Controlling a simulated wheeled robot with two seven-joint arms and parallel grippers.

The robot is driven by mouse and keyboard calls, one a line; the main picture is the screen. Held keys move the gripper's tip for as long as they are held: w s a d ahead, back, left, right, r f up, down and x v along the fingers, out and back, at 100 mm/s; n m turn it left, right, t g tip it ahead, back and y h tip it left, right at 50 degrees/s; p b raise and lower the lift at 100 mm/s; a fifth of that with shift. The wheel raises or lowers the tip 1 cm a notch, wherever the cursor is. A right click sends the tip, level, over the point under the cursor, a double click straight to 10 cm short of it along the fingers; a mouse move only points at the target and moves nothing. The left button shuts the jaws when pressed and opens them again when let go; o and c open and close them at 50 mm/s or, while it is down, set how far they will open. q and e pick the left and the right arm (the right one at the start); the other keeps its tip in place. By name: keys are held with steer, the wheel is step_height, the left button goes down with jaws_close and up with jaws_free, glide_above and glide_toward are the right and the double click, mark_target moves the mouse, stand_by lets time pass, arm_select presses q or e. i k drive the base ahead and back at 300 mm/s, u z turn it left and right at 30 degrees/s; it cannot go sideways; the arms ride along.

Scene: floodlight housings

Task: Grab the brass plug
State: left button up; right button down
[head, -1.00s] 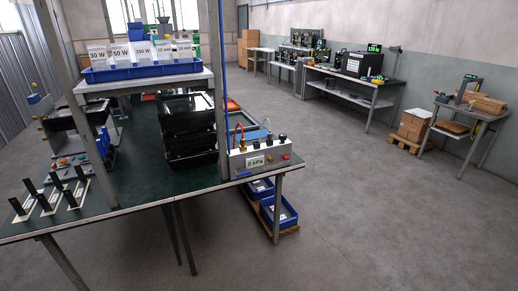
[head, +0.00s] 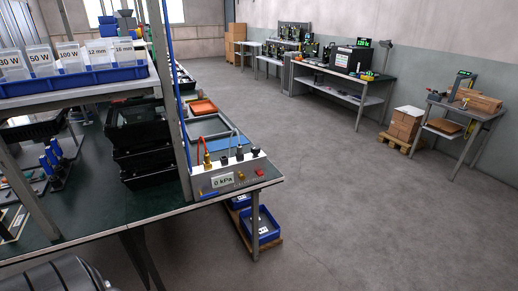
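The grey test box with the "0 kPa" display (head: 222,182) stands at the right front corner of the green-topped bench (head: 110,208). A small brass-coloured fitting (head: 207,160) stands upright on its top left, below a red hose. Dark knob-like fittings (head: 239,154) stand to its right on the same top. A small brass-coloured piece (head: 241,177) is on the front face. I cannot tell which brass piece is the plug. Neither of my grippers is in the head view.
Stacked black housings (head: 138,140) stand left of the test box. A shelf with a blue bin (head: 75,82) and metal posts rise over the bench. Blue crates (head: 260,227) sit on a pallet below the right end.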

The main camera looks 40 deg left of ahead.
mark_target(206, 158)
steer(key=z, duration=0.2)
steer(key=i, duration=2)
steer(key=u, duration=1.5)
steer(key=i, duration=0.65)
steer(key=u, duration=0.7)
